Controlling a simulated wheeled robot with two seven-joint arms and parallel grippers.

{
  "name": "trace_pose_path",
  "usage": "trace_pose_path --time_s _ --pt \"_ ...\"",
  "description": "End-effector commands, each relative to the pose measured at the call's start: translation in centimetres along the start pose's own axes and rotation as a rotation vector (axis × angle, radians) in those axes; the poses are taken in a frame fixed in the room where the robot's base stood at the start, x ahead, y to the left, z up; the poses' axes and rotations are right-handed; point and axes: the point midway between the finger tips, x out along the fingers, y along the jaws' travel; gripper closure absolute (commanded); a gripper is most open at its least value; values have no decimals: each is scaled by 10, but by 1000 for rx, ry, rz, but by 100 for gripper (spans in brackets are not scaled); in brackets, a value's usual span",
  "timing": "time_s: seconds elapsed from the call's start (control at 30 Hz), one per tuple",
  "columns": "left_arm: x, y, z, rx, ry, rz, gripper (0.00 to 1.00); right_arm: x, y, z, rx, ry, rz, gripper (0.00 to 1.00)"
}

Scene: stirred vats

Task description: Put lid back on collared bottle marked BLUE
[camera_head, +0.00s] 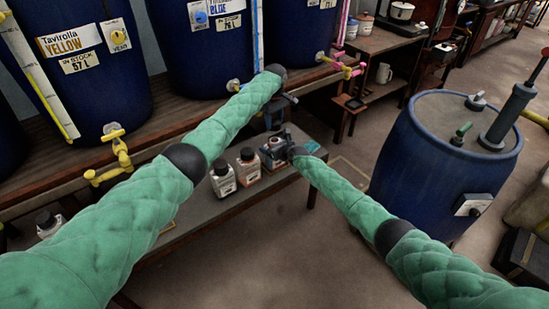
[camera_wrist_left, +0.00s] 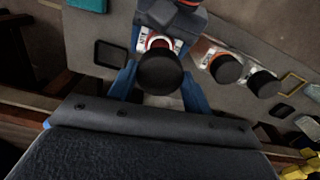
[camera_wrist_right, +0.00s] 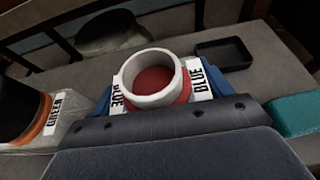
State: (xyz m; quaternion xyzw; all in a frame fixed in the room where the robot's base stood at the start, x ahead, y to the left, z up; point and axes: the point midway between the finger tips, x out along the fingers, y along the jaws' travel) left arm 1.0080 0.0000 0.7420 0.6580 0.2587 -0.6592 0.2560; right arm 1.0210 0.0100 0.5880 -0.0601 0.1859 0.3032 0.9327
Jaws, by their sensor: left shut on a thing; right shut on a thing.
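The BLUE bottle (camera_wrist_right: 155,78) stands open in the right wrist view, with a white neck, red inside and a red collar. My right gripper (camera_wrist_right: 172,98) is shut around it, blue fingers at its sides. The bottle also shows from above in the left wrist view (camera_wrist_left: 158,42). My left gripper (camera_wrist_left: 160,88) is shut on a black round lid (camera_wrist_left: 162,74), which hides part of what lies below. In the head view my left gripper (camera_head: 272,118) hangs above the bottle (camera_head: 276,144) and my right gripper (camera_head: 292,154) comes from the right.
Two black-capped bottles with orange collars (camera_head: 222,178) (camera_head: 248,167) stand left of the BLUE bottle on the bench. A black tray (camera_wrist_right: 224,50) and a teal thing (camera_wrist_right: 296,116) lie near it. Blue vats (camera_head: 205,50) stand behind; a blue drum (camera_head: 440,165) stands at right.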

Motion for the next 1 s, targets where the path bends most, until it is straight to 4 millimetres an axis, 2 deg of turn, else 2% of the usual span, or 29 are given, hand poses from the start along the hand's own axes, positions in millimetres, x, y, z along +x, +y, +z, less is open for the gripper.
trace_pose_path --time_s 0.17,0.6,1.0 --pt "4 0 0 0 -1 0 72 0 0 0 0 0 0 63" --pt "49 0 2 -1 -1 1 72 0 0 0 0 0 0 63" --pt "49 0 2 0 0 1 72 0 0 0 0 0 -1 63"
